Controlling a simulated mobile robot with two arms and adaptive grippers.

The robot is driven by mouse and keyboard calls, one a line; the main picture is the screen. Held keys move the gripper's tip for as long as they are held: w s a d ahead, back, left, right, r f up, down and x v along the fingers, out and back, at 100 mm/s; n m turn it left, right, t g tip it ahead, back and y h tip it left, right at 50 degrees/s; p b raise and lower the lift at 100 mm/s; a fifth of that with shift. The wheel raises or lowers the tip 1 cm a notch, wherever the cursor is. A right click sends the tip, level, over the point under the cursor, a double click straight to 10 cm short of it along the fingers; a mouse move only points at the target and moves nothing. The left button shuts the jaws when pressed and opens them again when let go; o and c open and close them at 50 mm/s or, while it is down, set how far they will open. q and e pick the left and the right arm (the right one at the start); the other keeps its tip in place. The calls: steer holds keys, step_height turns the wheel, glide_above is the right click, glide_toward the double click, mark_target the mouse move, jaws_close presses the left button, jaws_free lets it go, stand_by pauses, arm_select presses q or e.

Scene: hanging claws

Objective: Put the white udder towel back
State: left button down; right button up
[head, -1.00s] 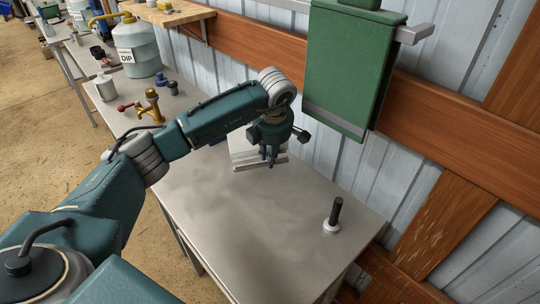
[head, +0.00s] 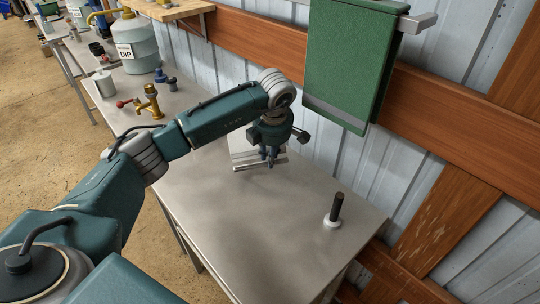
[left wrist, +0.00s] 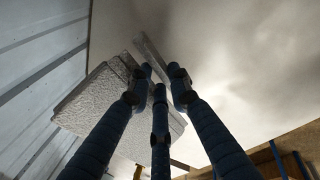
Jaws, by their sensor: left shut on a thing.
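The white udder towel (head: 241,148) shows as a pale piece with a grey strip, partly hidden behind my left gripper (head: 269,161). In the left wrist view the towel (left wrist: 98,92) is a folded, textured grey-white slab beside the fingers. A narrow metal-looking strip runs up from between the fingertips (left wrist: 160,82). My left gripper points down over the steel table (head: 245,225) and is shut on the towel; the exact grip point is hard to see. I cannot tell whether the towel touches the table. My right gripper is not in view.
A green towel (head: 345,70) hangs on a wall rail (head: 418,22). A dark peg on a white base (head: 335,209) stands at the table's right. A brass tap (head: 150,103), a tin (head: 104,84) and the DIP jug (head: 138,48) stand at the back left. The front table area is clear.

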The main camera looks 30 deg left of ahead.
arm_select(q)
steer(key=shift+f+b, duration=0.8)
steer(key=shift+f, duration=0.3)
steer(key=c, duration=1.5)
jaws_free()
steer(key=shift+r+p, duration=0.5)
steer(key=shift+r, duration=0.15)
steer(key=shift+p+v, duration=1.7)
steer(key=shift+v, duration=1.1)
steer(key=shift+w+a, duration=0.1)
steer(key=shift+r+p, duration=1.05)
steer(key=shift+r, duration=1)
